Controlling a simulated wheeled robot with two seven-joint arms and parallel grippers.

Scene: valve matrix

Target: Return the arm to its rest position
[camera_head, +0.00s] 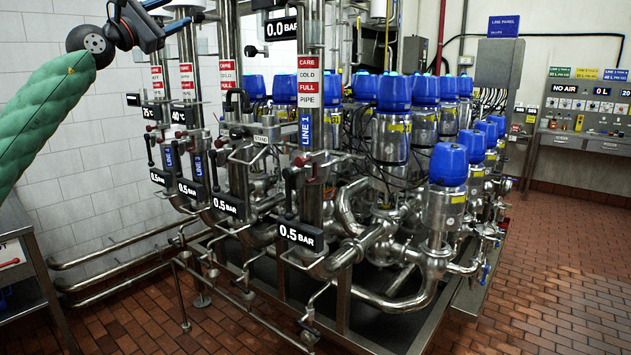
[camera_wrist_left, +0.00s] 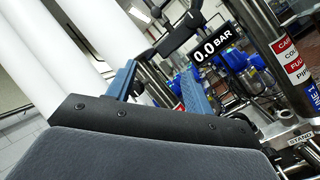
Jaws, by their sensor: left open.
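My left gripper (camera_head: 168,16) is at the top left of the head view, at the end of my green-sleeved arm, raised in front of the white tiled wall and the tops of the left pipes. In the left wrist view its two blue fingers (camera_wrist_left: 160,86) stand apart with nothing held between them. From the head view I cannot tell whether the gripper touches the pipe behind it. My right gripper is in neither view.
The valve matrix (camera_head: 388,150), with steel pipes and blue-capped valves, fills the middle. A 0.0 BAR display (camera_wrist_left: 213,45) shows beyond the fingers. A metal table (camera_head: 35,265) stands at left, a control panel (camera_head: 590,100) at right. The brick floor (camera_head: 560,270) is clear at right.

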